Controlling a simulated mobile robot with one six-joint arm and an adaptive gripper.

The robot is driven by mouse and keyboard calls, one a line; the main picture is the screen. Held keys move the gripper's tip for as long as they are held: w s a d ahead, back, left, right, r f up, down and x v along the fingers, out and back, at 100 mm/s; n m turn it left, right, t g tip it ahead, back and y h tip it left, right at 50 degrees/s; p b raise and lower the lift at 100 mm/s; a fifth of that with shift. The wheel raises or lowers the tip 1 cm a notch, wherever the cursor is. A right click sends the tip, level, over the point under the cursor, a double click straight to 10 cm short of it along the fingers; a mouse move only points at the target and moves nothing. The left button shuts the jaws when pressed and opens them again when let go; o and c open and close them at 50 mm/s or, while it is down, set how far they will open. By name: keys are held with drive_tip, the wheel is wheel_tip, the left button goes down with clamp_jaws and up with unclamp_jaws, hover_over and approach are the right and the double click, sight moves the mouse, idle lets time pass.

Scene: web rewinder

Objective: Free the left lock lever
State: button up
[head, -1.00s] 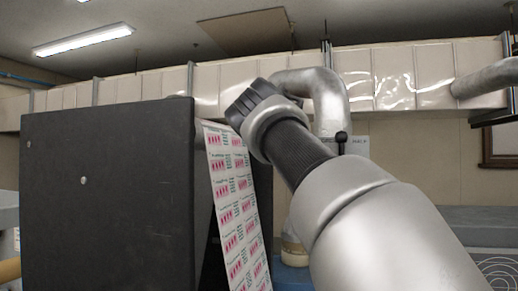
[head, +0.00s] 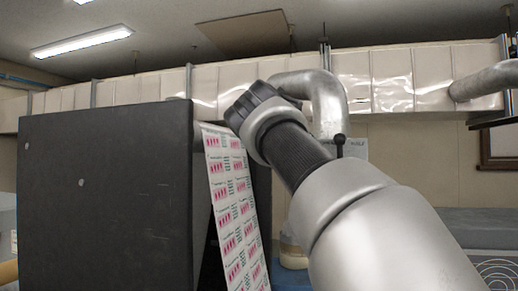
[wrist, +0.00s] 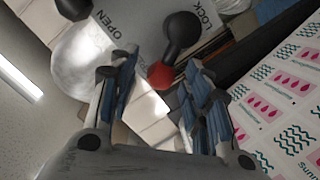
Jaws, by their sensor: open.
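In the wrist view, a lock lever (wrist: 176,45) has a dark rounded end and a red tip. It sits on a pale plate (wrist: 140,25) printed OPEN and LOCK, with its dark end beside the word LOCK. My gripper (wrist: 157,72) is open, its two blue-padded fingers on either side of the red tip. I cannot tell whether either finger touches it. In the head view, my arm hides the gripper and probably much of the lever area. A small black ball-topped handle (head: 340,139) shows just above my arm there; I cannot tell whether it is the same lever.
A large black panel (head: 105,190) stands at the left. A printed web (head: 236,215) hangs beside it and also runs close to the gripper's right in the wrist view (wrist: 285,90). Another dark knob (wrist: 74,8) is at the wrist view's top edge.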

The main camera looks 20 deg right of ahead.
drive_tip(key=v, duration=1.2)
drive_tip(key=shift+f, duration=0.1)
drive_tip(key=s+f+g+y+b, duration=0.1)
drive_tip(key=s+f+y+b, duration=0.3)
drive_tip(key=f, duration=0.9)
drive_tip(key=s+f+n+g+h+b, duration=0.15)
drive_tip(key=f+b, duration=0.45)
drive_tip(key=f, duration=0.7)
drive_tip(key=s+f+g+y+b, duration=0.25)
drive_tip(key=f+b, duration=0.25)
drive_tip(key=f, duration=0.8)
drive_tip(key=s+a+f+g+y+b, duration=0.1)
drive_tip(key=s+f+b, duration=0.3)
drive_tip(key=f, duration=0.8)
drive_tip(key=s+a+f+m+g+y+b, duration=0.1)
drive_tip(key=s+f, duration=0.5)
drive_tip(key=f, duration=0.7)
drive_tip(key=s+a+f+m+g+y+b, duration=0.1)
drive_tip(key=s+a+f+b, duration=0.3)
drive_tip(key=f, duration=0.9)
drive_tip(key=s+y+b, duration=0.1)
drive_tip(key=s+b, duration=0.1)
drive_tip(key=b, duration=0.1)
drive_tip(key=shift+y+b, duration=0.3)
drive_tip(key=shift+y, duration=0.1)
